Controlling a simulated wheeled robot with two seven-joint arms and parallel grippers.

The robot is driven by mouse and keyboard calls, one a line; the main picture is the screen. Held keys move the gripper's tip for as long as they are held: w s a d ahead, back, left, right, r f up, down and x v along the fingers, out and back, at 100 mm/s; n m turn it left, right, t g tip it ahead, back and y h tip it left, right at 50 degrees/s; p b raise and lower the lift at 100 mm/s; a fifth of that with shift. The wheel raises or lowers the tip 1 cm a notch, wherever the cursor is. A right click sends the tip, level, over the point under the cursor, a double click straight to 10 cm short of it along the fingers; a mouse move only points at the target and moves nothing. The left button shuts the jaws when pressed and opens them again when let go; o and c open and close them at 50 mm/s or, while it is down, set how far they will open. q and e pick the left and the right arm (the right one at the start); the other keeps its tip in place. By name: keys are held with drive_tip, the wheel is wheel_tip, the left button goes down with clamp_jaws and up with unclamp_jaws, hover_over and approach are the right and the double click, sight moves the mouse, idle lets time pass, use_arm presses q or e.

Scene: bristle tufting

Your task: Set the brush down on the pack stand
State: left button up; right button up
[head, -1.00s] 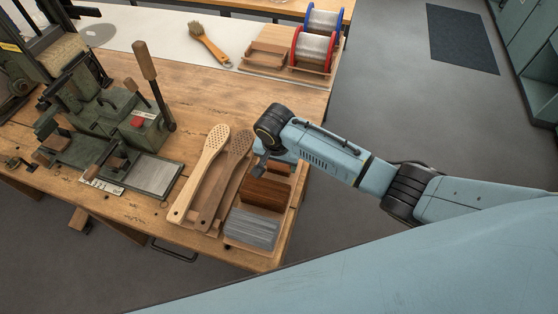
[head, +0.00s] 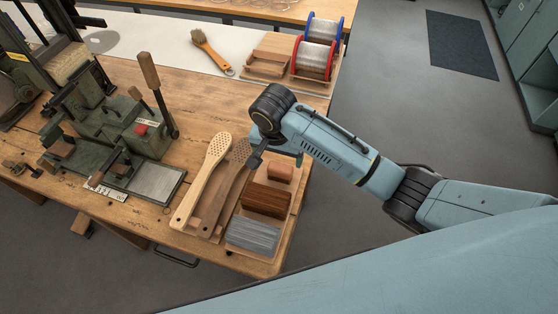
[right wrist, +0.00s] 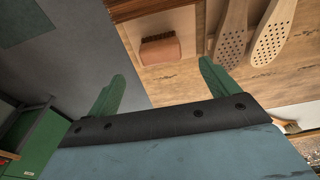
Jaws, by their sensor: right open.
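A brush (head: 212,50) with an orange-yellow handle and dark bristles lies on the white strip at the back of the bench. I cannot tell for sure which thing is the pack stand; a wooden stand (head: 268,65) stands beside the spools, right of the brush. My right gripper (right wrist: 160,74) is open and empty, its green fingers wide apart near the bench's right edge. My left gripper is out of view.
Two paddle-shaped wooden blanks with holes, one pale (head: 204,180) and one darker (head: 225,187), lie left of the block. A green machine (head: 130,125) fills the left. Wire spools (head: 314,60) stand at the back right.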

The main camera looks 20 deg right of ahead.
drive_tip(key=shift+s+a+r, duration=0.1)
drive_tip(key=shift+r, duration=0.65)
drive_tip(key=shift+s+a+r, duration=0.1)
drive_tip(key=shift+r, duration=0.65)
